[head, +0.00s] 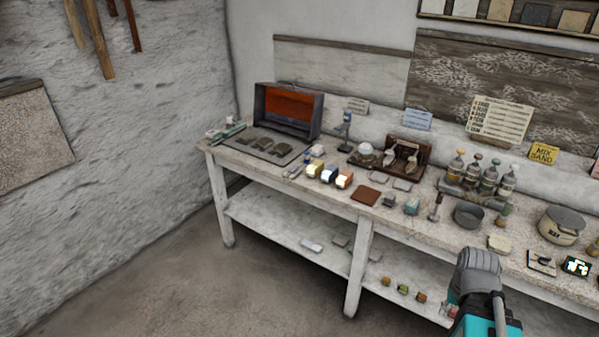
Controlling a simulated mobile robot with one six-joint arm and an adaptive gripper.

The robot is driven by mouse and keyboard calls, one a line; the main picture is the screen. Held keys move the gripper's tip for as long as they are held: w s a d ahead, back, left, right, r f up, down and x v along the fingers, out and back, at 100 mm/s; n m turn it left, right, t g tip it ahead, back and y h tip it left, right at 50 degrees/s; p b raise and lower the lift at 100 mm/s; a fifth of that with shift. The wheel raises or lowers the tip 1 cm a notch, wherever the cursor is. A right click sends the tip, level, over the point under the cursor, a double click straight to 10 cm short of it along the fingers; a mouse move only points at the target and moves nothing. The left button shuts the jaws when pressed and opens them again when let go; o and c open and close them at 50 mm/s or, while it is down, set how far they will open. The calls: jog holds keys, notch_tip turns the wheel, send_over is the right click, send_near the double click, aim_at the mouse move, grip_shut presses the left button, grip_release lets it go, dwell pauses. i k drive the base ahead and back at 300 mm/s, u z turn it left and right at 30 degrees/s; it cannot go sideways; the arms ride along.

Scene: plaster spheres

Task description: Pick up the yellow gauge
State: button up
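Three small box-shaped things with bright pale faces stand in a row near the front edge of the long bench, left of its middle. The left one is yellow and looks like the yellow gauge (315,168); its markings are too small to read. A blue one (328,174) and an orange one (344,179) stand close to its right. Part of my arm, grey and teal, shows at the bottom right, well away from the row. My gripper's fingers do not show.
The bench (285,179) also holds an open case with an orange lining (290,104), a brown square (365,195), several bottles, a grey bowl (468,214) and a lidded pot (562,226). Small blocks lie on the lower shelf (290,230). The floor (200,285) in front is clear.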

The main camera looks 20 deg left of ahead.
aim_at(316, 167)
jog(key=u, duration=0.9)
